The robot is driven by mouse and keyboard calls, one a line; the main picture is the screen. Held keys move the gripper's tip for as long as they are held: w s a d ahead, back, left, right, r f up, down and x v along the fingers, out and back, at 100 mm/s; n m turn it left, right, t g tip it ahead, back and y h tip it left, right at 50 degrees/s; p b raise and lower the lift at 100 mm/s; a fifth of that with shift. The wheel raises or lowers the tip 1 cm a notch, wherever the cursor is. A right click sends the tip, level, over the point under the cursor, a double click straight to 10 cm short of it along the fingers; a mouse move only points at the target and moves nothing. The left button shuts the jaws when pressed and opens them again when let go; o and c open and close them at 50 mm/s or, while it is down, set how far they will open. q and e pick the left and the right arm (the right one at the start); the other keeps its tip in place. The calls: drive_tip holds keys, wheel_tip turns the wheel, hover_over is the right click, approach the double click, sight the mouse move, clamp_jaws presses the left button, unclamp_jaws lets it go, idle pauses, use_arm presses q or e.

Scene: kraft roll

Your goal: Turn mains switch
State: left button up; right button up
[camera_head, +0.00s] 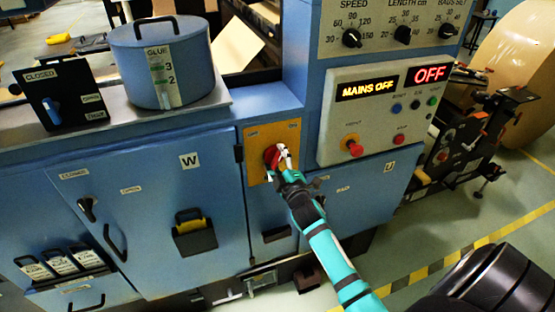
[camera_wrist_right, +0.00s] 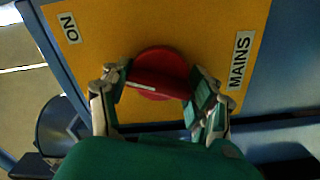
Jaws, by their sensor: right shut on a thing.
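The mains switch (camera_head: 271,156) is a red rotary knob on a yellow plate (camera_head: 257,136) on the blue machine front. The display (camera_head: 367,90) reads "MAINS OFF". My left gripper is not in view.
A control panel (camera_head: 380,125) with a red mushroom button (camera_head: 354,146) and several small buttons is right of the switch. A blue glue pot (camera_head: 162,62) stands on the ledge at left. Open floor (camera_head: 480,205) lies at the lower right.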

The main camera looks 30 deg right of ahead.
drive_tip(key=m, duration=0.4)
drive_tip(key=shift+f, duration=0.1)
drive_tip(key=shift+m+p, duration=0.3)
idle(0.4)
drive_tip(key=o, duration=1.2)
drive_tip(key=v, duration=1.2)
